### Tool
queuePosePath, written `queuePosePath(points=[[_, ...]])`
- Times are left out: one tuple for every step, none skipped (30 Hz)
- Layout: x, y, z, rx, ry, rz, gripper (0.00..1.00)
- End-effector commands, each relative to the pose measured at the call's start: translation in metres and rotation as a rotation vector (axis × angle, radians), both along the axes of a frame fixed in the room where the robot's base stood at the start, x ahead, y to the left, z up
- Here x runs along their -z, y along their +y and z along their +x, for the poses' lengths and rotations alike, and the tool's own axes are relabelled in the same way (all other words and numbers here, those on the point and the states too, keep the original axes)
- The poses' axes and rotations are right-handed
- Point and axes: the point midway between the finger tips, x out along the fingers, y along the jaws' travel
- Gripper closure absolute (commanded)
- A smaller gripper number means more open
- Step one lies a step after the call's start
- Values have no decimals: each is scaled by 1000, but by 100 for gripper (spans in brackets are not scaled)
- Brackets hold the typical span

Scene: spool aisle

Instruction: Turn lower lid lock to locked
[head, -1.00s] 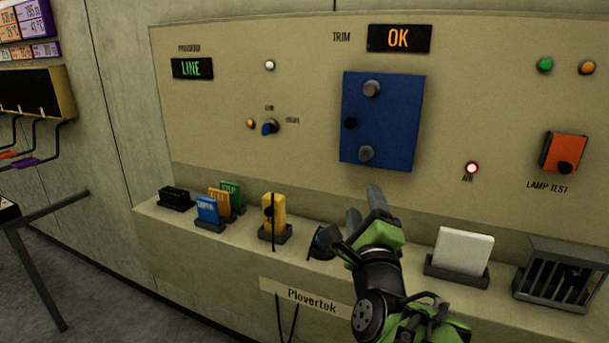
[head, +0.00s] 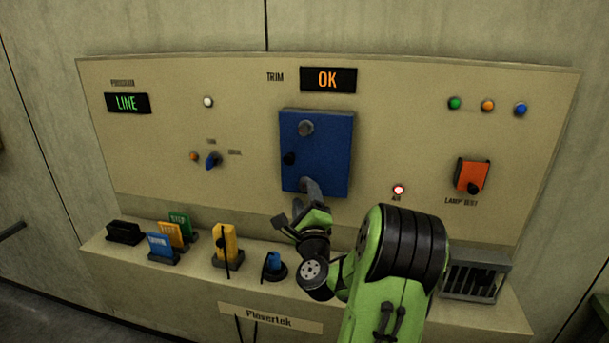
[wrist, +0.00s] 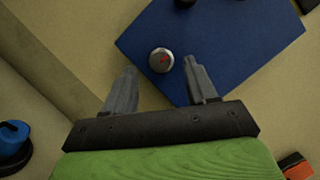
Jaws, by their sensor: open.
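In the wrist view, the lower lid lock (wrist: 161,61) is a round grey knob with a red mark, near the blue lid's edge (wrist: 215,45). My gripper (wrist: 163,85) is open, and its two grey fingers point toward the lid on either side of and short of the lock. In the head view, my gripper (head: 308,190) covers the lower lock.
Below, a ledge holds several coloured tags (head: 160,245), a yellow device (head: 226,243), a blue knobbed item (head: 273,264) and a grey cage (head: 475,275). An orange lamp-test switch (head: 471,175) and a lit red light (head: 398,189) are to the right.

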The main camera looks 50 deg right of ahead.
Motion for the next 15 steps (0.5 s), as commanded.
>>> queuePosePath(points=[[-8, -5, 5, -1, -2, 3, 43], [-8, -8, 8, -1, -2, 3, 43], [-9, -11, 11, -2, -1, 1, 43], [-9, -13, 13, -2, -1, 1, 43], [-8, -15, 14, -2, -1, 1, 43], [-8, -17, 16, -1, -1, 0, 43], [-8, -18, 16, -1, -1, 0, 43], [-7, -18, 17, 0, -1, 1, 43], [-6, -19, 17, 0, 0, 0, 43], [-6, -19, 17, 0, 0, 0, 43], [-6, -19, 17, 0, 0, 0, 43], [-5, -19, 17, 0, 1, -1, 43], [-5, -19, 17, 0, 1, -1, 43], [-5, -19, 17, 0, 1, -1, 43], [-5, -19, 17, 0, 1, -1, 43]])
